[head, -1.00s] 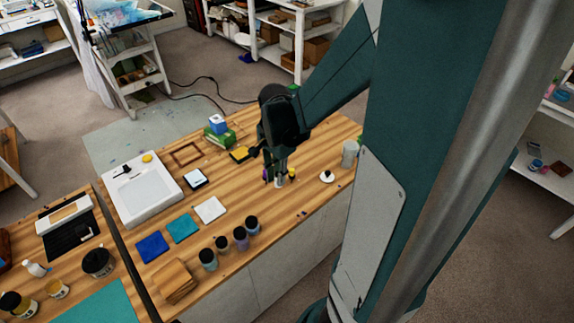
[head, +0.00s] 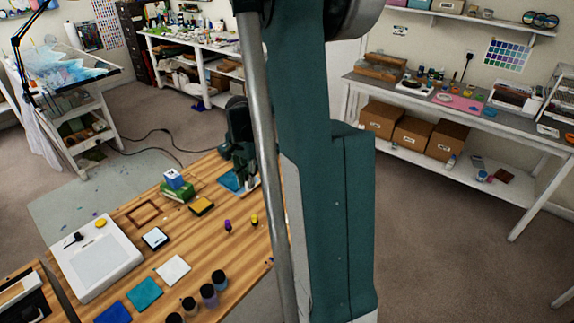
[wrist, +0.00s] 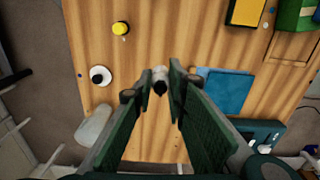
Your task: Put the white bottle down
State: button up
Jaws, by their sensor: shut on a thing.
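The white bottle (wrist: 160,73) shows in the wrist view as a small pale shape with a dark end, between my fingertips. My gripper (wrist: 161,77) is shut on it, over the wooden table (wrist: 120,60). In the head view my gripper (head: 247,178) is at the far end of the table, beside a blue sheet (head: 229,181). The bottle is mostly hidden there behind my gripper and arm. I cannot tell whether its base touches the table.
A round white item with a dark knob (wrist: 100,75), a pale cup-like item (wrist: 95,124) and a yellow-topped item (wrist: 120,28) stand left of my gripper in the wrist view. The blue sheet lies at right. Bare wood lies between.

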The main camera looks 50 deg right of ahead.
jog(key=w+d, duration=0.2)
jog(key=d, duration=0.9)
jog(key=w+d+f+p, duration=0.1)
jog(key=w+d, duration=0.2)
jog(key=d, duration=0.9)
jog(key=w+d+f+n, duration=0.1)
jog(key=w+d, duration=0.2)
jog(key=d, duration=0.8)
jog(key=shift+d, duration=0.15)
jog(key=shift+f, duration=0.1)
jog(key=shift+f, duration=3)
jog(key=shift+f, duration=1.9)
jog(key=shift+f, duration=0.2)
